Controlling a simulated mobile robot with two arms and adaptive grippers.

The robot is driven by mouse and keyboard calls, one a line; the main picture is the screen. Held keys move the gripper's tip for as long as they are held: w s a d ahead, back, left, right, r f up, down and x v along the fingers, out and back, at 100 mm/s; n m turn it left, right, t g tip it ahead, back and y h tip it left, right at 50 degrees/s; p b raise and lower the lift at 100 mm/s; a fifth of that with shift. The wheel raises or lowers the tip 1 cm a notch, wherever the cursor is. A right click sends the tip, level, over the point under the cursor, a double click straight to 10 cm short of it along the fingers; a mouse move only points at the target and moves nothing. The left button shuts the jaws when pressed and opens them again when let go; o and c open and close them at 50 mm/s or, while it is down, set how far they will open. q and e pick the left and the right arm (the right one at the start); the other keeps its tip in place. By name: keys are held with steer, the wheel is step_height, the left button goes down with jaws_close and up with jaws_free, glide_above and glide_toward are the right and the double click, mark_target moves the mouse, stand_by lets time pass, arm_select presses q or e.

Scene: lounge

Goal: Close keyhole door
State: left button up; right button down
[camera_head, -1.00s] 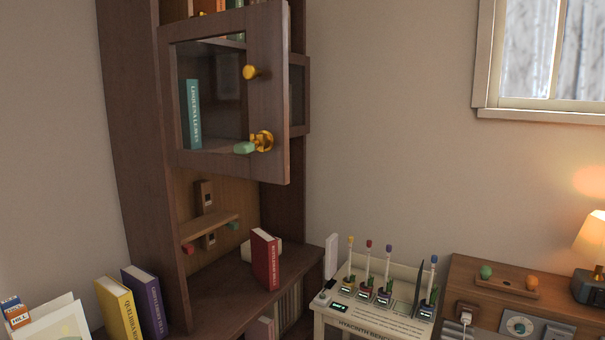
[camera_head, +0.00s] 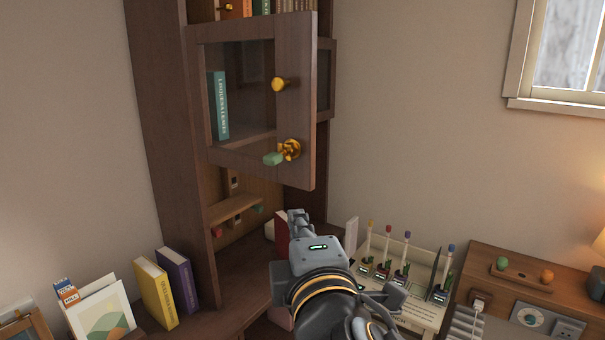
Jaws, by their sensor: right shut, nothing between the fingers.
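The keyhole door (camera_head: 297,120) is a brown wooden frame with a glass pane, standing open from the tall corner cabinet. It carries a round brass knob (camera_head: 279,84) and, below it, a brass keyhole plate (camera_head: 291,149) with a green-handled key (camera_head: 273,159) in it. A teal book (camera_head: 218,105) shows through the glass. My right gripper (camera_head: 297,217) is below the door's lower edge, apart from it, pointing up and away. It is shut and empty. My left gripper does not show.
A red book (camera_head: 282,232) on the cabinet's lower ledge is partly hidden by my right gripper. Yellow (camera_head: 155,292) and purple (camera_head: 179,280) books stand at left. A white stand with several coloured-top tubes (camera_head: 404,255) is right of my arm.

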steer(key=p, duration=0.3)
glide_toward(298, 176)
steer(key=w+a, duration=0.2)
steer(key=a, duration=0.1)
steer(key=w, duration=0.1)
steer(key=w+d+p, duration=0.1)
steer(key=w, duration=0.1)
steer(key=shift+d+r+p, duration=0.1)
steer(key=shift+d+p, duration=0.15)
steer(key=shift+p, duration=0.15)
steer(key=shift+w+d, duration=0.35)
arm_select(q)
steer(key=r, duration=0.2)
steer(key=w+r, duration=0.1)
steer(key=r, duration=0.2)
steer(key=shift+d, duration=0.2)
arm_select(e)
steer(key=shift+a, duration=0.1)
